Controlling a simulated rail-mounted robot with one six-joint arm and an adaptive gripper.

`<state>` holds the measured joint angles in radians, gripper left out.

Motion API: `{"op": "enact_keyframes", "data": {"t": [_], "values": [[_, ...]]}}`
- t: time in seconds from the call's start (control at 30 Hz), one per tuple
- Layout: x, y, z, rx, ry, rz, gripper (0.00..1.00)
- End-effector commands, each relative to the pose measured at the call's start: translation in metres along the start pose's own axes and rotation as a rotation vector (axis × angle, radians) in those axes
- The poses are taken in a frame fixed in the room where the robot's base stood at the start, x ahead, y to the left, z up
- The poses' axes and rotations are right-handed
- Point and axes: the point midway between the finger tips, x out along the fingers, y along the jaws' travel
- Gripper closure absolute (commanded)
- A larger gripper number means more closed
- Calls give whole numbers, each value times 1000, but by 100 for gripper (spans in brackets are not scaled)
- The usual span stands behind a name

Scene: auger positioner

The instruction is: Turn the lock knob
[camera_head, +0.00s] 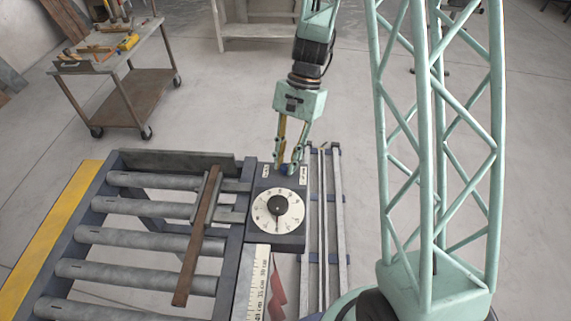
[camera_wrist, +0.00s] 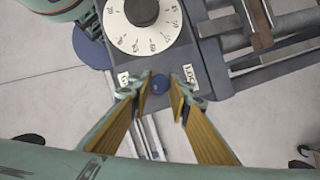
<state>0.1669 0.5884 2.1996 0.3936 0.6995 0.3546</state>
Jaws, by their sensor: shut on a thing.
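The lock knob (camera_wrist: 160,84) is a small round blue knob on the dark end panel (camera_wrist: 215,62). In the wrist view it sits between the tips of my gripper (camera_wrist: 162,88), with yellowish finger pads on either side. My gripper (camera_head: 287,167) points down at the panel in the head view and is shut on the knob, which it mostly hides there. A white label reading "LOCK" (camera_wrist: 190,76) is right of the knob in the wrist view, and another white label (camera_wrist: 123,80), partly covered by a finger, is on the left.
A round white dial (camera_head: 278,211) with a black centre knob lies close to the lock knob. A roller table (camera_head: 140,208) with a brown bar (camera_head: 197,240) across it is on the left. Parallel rails (camera_head: 323,225) run on the right. A tool cart (camera_head: 135,85) stands at back left.

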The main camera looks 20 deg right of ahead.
Motion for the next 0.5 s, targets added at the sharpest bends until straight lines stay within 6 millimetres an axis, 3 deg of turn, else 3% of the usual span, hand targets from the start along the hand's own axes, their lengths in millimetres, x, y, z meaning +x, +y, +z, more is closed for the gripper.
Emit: {"op": "enact_keyframes", "data": {"t": [0.5], "values": [[1, 2, 0, 304, 0, -126, 93]]}}
